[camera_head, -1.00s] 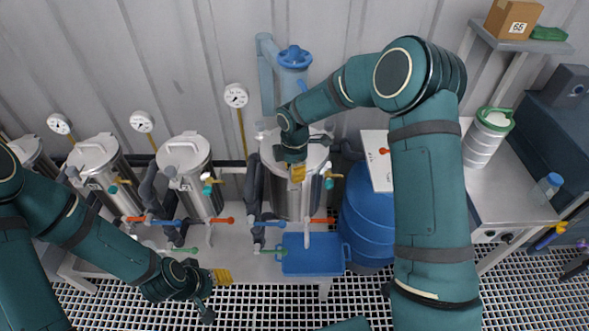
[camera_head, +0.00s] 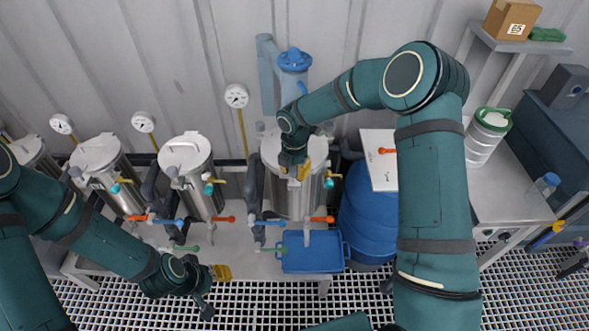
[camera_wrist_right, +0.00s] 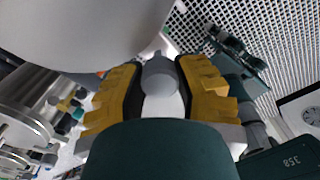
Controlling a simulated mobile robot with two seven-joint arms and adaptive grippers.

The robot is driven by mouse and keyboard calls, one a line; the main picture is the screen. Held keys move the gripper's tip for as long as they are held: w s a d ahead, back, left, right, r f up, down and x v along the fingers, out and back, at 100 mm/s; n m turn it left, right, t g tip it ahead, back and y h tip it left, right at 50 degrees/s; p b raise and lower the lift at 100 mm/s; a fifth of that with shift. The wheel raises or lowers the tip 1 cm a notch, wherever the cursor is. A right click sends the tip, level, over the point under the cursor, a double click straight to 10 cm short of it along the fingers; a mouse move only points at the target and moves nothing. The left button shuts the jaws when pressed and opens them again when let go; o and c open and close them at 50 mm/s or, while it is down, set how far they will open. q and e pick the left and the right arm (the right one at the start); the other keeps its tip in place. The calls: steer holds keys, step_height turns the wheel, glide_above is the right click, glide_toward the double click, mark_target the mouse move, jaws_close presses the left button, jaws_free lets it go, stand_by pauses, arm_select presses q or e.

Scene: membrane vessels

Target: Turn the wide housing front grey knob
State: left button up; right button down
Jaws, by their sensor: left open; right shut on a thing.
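The wide housing (camera_head: 292,195) is the rightmost steel vessel in the head view, standing behind the blue tray. My right gripper (camera_head: 296,172) is at its upper front. In the right wrist view, the yellow-padded fingers (camera_wrist_right: 160,95) are closed around a grey knob (camera_wrist_right: 160,76), one pad on each side, next to the pale curved vessel wall (camera_wrist_right: 85,25). In the head view the knob is hidden by the gripper. My left gripper (camera_head: 216,285) is open and empty, low at the left over the grating, apart from the vessels.
Narrower steel vessels (camera_head: 190,170) stand to the left. Red, blue and green valve handles (camera_head: 322,218) stick out below the housing. A blue tray (camera_head: 312,268) lies in front. A blue barrel (camera_head: 368,225) and a white board (camera_head: 379,175) are at the right.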

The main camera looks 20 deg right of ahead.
mark_target(294, 169)
stand_by(0.4)
steer(key=c, duration=0.6)
jaws_free()
step_height(294, 169, up, 12)
